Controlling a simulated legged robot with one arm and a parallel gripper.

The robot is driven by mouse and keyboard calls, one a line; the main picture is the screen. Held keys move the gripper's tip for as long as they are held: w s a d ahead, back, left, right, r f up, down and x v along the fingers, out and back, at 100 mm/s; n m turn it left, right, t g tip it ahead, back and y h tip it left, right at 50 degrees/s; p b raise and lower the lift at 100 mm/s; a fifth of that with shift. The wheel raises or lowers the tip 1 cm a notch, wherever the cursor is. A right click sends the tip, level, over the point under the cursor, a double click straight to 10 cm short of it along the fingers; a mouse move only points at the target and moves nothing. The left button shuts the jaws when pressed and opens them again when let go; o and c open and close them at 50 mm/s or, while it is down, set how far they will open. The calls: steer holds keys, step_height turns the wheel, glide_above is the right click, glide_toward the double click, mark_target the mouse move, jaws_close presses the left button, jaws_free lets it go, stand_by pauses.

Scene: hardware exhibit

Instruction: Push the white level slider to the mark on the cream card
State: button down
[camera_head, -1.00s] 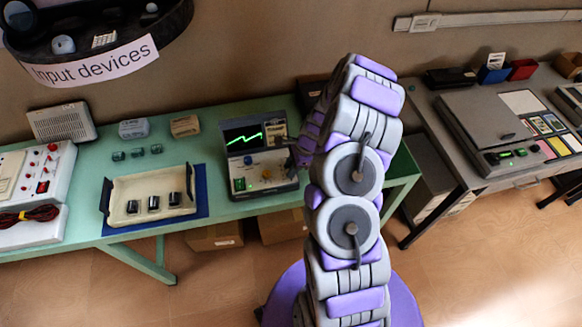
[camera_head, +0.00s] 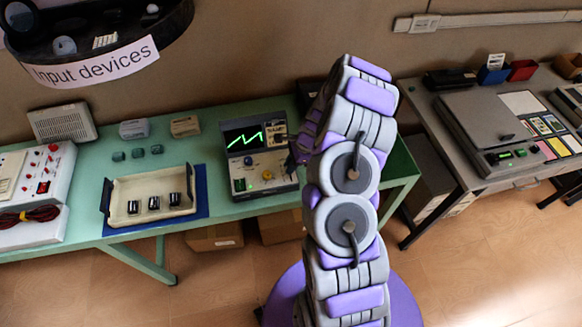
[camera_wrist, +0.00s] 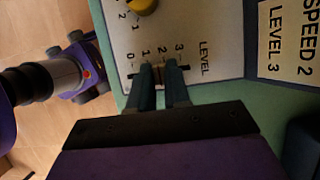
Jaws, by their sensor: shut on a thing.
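The panel device (camera_head: 239,182) with a green trace on its dark screen stands on the green table. My gripper (camera_wrist: 162,70) is over its LEVEL slot in the wrist view, with two dark fingers straddling the slider. The white level slider (camera_wrist: 160,74) is mostly hidden between the fingers, around mark 2 on the 0 to 3 scale. The cream card (camera_wrist: 286,42) reads "SPEED 2" and "LEVEL 3". A yellow knob (camera_wrist: 145,4) sits at the top edge of the wrist view.
A cream tray (camera_head: 122,193) with several dark knobs lies on a blue mat left of the device. A white box with red knobs (camera_head: 45,165) stands at the far left. A grey bench (camera_head: 450,155) with other equipment stands at right.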

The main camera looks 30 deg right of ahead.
steer(key=w, duration=0.2)
steer(key=shift+w+d+p, duration=0.3)
steer(key=shift+w+d, duration=0.05)
steer(key=shift+d, duration=0.05)
steer(key=shift+w+r, duration=0.1)
steer(key=c, duration=1.1)
jaws_free()
steer(key=shift+w+d, duration=0.1)
steer(key=p+v, duration=0.1)
steer(key=v, duration=1.6)
steer(key=shift+d+p, duration=0.25)
steer(key=shift+p, duration=0.15)
